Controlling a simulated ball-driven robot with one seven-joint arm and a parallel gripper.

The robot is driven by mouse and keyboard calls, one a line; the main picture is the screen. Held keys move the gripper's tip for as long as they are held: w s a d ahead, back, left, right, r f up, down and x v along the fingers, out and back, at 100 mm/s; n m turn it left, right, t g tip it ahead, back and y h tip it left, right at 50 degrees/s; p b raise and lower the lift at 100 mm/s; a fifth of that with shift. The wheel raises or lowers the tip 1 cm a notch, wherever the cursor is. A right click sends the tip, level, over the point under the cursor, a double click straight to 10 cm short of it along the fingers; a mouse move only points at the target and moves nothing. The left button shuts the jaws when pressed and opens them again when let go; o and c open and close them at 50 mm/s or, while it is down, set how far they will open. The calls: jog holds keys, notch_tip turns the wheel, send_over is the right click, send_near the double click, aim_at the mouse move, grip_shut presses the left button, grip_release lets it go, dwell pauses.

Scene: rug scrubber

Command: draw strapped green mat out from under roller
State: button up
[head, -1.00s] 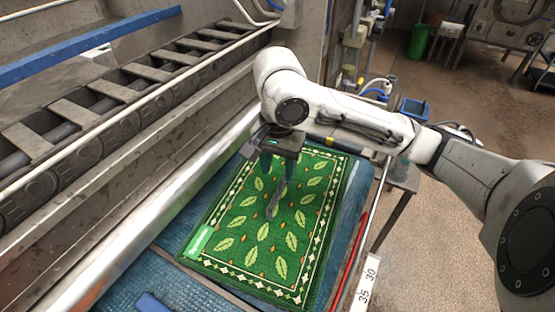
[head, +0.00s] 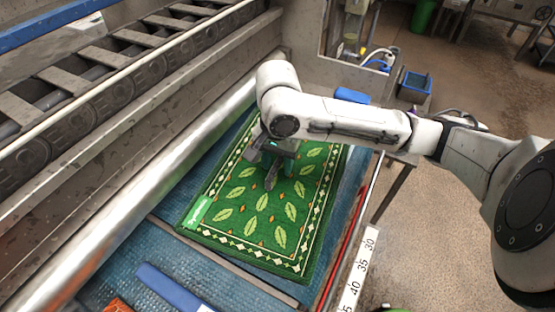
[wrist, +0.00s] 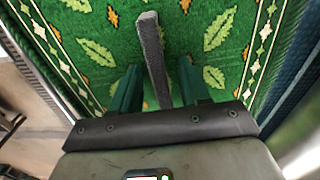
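The green mat (head: 235,213), with pale leaves and a diamond border, lies flat on the blue ribbed bed. Its far end is partly hidden behind my arm. The long silver roller (head: 150,165) runs along the mat's left side; I cannot tell how much mat is under it. A grey strap (wrist: 152,50) stands up from the mat; it also shows in the head view (head: 271,180). My gripper (wrist: 157,85) is low over the mat, its green fingers apart on either side of the strap. A gap shows at each side of the strap.
A blue bar (head: 175,288) lies on the bed (head: 120,250) at the near left. A numbered white scale (head: 358,270) and a red strip (head: 345,245) edge the bed's right side. The machine's slatted frame (head: 100,60) rises at left. Open floor is at right.

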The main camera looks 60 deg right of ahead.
grip_shut()
dwell(0.3)
dwell(0.3)
